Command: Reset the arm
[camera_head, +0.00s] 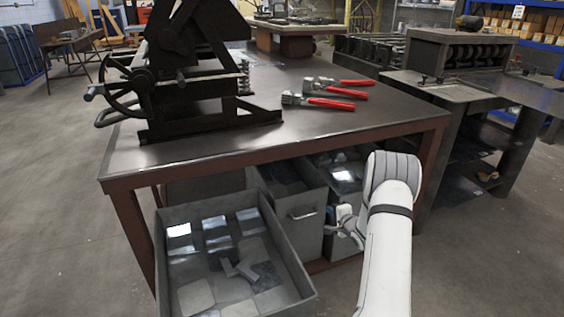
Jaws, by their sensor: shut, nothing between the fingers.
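My white arm comes up from the bottom right, bends at the top and reaches down to the left. My gripper (334,228) is small in the picture, in front of the drawers below the table edge. It looks shut and holds nothing. The fingertips are near a drawer handle; I cannot tell whether they touch anything.
A dark metal table (240,135) carries a black hand-wheel machine (190,80) and several red-handled tools (331,103). An open grey drawer (290,265) with metal pieces juts out at lower left. Another drawer (295,222) is beside it. A second workbench (445,90) stands right.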

